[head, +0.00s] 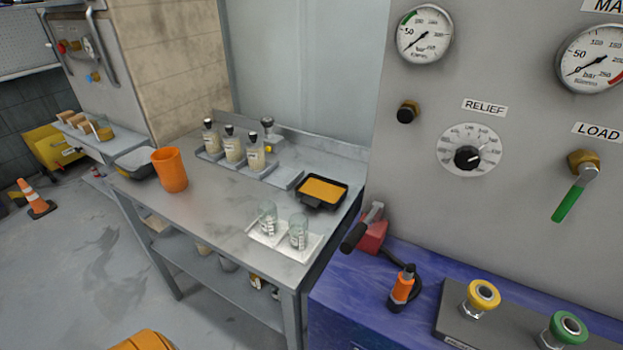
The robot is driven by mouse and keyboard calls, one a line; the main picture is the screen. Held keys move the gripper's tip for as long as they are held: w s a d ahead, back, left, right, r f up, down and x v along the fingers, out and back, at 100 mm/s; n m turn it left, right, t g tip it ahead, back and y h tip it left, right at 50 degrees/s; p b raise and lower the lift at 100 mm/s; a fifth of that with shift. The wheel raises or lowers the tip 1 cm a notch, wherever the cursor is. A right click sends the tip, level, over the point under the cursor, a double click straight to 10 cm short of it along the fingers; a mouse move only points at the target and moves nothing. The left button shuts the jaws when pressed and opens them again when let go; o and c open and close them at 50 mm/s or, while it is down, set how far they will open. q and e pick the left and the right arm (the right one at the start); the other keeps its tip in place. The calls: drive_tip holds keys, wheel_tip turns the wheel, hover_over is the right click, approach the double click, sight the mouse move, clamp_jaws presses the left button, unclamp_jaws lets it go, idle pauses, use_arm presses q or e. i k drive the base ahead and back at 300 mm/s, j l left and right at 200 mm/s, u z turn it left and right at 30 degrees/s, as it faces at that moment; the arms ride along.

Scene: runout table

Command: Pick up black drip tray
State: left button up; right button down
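The black drip tray (342,201) sits on the grey metal table (218,205) near its right back corner. It is a shallow rectangular tray with an orange-yellow surface inside and a small tab at its front left. Neither of my grippers shows in the head view, and nothing is touching the tray from above.
Two glass beakers (298,232) stand on a white mat (262,238) in front of the tray. Several bottles (233,148) stand in a rack behind left. A blue bench (345,290) with a gauge panel (520,120) is right.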

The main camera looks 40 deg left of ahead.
sight(314, 192)
drive_tip(key=j+z, duration=0.15)
drive_tip(key=j, duration=0.35)
drive_tip(key=k+j+z, duration=0.15)
drive_tip(key=j, duration=0.35)
drive_tip(key=j+z, duration=0.1)
drive_tip(key=j, duration=0.4)
drive_tip(key=k+j+z, duration=0.15)
drive_tip(key=j, duration=0.3)
